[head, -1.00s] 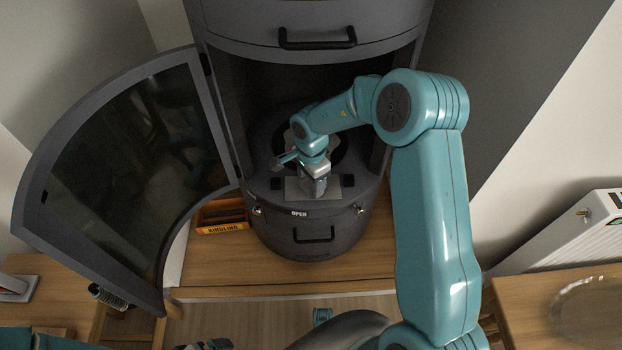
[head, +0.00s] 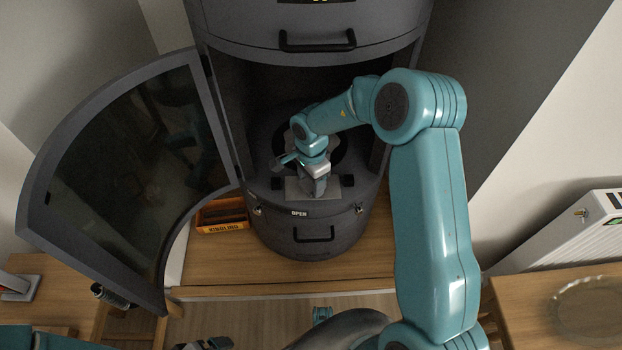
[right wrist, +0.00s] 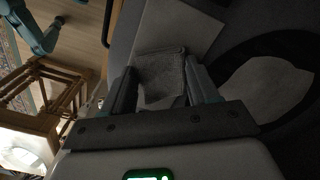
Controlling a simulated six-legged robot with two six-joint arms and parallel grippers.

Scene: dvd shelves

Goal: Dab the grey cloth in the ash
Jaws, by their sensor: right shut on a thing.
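My right gripper (head: 318,176) reaches into the open dark stove and points down at its front ledge. It is shut on the grey cloth (head: 317,187), which also shows bunched between the two fingers in the right wrist view (right wrist: 160,75). The cloth is over or against a pale flat plate (head: 296,189); I cannot tell if it touches. A pale grey patch (right wrist: 268,92), which looks like the ash, lies inside a black ring beside the gripper in the right wrist view. A dark part at the bottom edge of the head view seems to be my left gripper (head: 207,345), mostly cut off.
The stove's curved glass door (head: 130,175) stands open at the left. An orange kindling box (head: 222,224) sits beside the stove base on the wooden floor board. A white radiator (head: 575,235) and a glass dish (head: 590,308) are at the right.

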